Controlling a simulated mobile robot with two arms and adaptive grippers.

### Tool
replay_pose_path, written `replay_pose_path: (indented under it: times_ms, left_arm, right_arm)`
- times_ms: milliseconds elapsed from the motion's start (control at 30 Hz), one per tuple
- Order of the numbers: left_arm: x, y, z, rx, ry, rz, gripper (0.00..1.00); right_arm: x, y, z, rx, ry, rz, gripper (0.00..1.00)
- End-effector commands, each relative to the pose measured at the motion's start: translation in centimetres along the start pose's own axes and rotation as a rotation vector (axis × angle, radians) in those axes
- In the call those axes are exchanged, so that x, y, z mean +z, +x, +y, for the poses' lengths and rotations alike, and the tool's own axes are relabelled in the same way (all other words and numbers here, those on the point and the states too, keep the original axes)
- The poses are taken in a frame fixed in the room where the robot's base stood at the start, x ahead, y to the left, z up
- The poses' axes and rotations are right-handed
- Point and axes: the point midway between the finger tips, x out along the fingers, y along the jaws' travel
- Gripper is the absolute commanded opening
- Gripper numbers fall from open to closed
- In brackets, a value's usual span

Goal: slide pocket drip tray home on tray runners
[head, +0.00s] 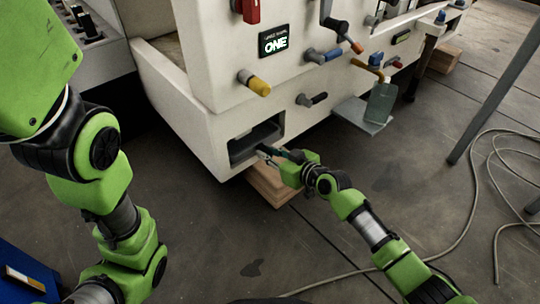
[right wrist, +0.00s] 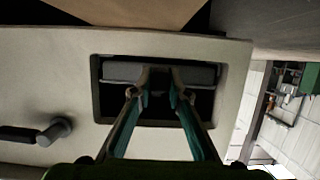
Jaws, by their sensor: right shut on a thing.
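The pocket drip tray (head: 258,138) is a dark grey tray inside the rectangular pocket low on the machine's pale front. In the right wrist view its grey front edge (right wrist: 122,71) spans the opening. My right gripper (head: 268,152) is at the pocket mouth, shut on the tray's front edge; its two fingertips (right wrist: 160,82) show against that edge in the right wrist view. The tray runners are hidden inside the dark pocket. My left arm comes in from the left, but its gripper is out of view.
A yellow-tipped knob (head: 255,83) and a dark-tipped knob (head: 312,99) stick out above the pocket. A wooden block (head: 272,186) sits under the machine corner. A green bottle (head: 381,102) stands on a small shelf to the right.

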Motion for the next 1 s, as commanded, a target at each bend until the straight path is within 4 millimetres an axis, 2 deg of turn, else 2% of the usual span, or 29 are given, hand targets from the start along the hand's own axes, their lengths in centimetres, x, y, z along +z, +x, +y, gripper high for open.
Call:
replay_pose_path:
  times_ms: [267,533,567,633,1000]
  left_arm:
    - [-0.3,-1.0,0.2,0.0,0.0,0.0,0.4]
    - [-0.3,-1.0,0.2,0.0,0.0,0.0,0.4]
    - [-0.3,-1.0,0.2,0.0,0.0,0.0,0.4]
    - [-0.3,-1.0,0.2,0.0,0.0,0.0,0.4]
    - [-0.3,-1.0,0.1,-0.003,0.0,-0.002,0.4]
  right_arm:
    - [-0.8,2.1,0.0,0.0,-0.001,0.005,0.0]
    - [-1.0,2.3,0.0,0.0,0.0,0.004,0.0]
    - [-1.0,2.3,0.0,0.0,0.0,0.004,0.19]
    - [-1.0,2.3,0.0,0.001,0.0,0.004,0.36]
    - [-0.5,2.1,0.0,-0.001,0.0,-0.004,0.36]
